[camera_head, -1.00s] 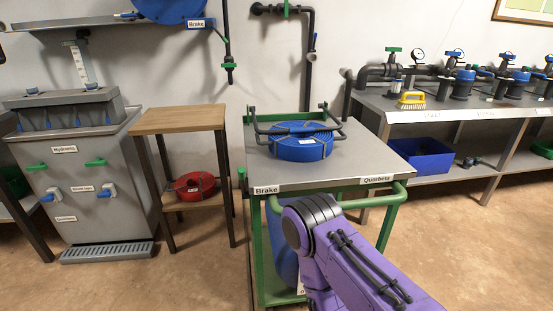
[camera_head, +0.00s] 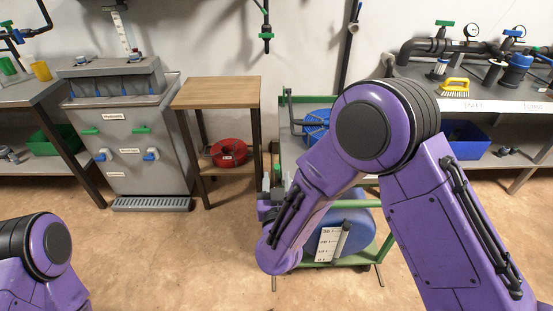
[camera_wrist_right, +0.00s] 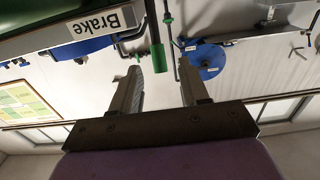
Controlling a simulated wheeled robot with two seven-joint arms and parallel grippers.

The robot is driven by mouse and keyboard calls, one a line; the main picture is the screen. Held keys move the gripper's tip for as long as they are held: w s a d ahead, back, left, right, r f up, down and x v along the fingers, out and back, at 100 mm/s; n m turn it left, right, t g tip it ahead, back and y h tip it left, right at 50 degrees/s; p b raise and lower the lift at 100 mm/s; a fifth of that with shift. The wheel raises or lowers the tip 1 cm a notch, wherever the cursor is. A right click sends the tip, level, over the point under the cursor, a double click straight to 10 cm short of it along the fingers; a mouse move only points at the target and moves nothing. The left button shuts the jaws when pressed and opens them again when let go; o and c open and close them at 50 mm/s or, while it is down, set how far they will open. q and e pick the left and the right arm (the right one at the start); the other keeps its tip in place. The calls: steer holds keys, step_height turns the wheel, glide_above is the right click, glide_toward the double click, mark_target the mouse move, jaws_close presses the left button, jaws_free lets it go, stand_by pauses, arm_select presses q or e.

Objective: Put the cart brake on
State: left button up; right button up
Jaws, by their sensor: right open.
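The cart (camera_head: 345,203) has a green frame and grey top, largely hidden behind my right arm in the head view. Its brake lever ends in a green grip (camera_wrist_right: 157,56), beside the white "Brake" label (camera_wrist_right: 101,22) on the top's edge in the right wrist view. My right gripper (camera_wrist_right: 160,72) is open and empty at the cart's left front corner. The green grip's end shows between its two fingers, nearer the left one; how deep it sits is unclear. In the head view the right gripper (camera_head: 271,192) is small and partly hidden. My left gripper is out of view.
Left of the cart stands a wooden-topped table (camera_head: 217,93) with a red hose coil (camera_head: 229,152). A valve bench (camera_head: 480,103) is behind right. The floor in front is clear.

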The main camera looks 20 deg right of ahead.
mark_target(277, 171)
steer(key=x, duration=0.6)
steer(key=shift+w+d+f, duration=0.15)
steer(key=shift+w, duration=0.2)
jaws_close()
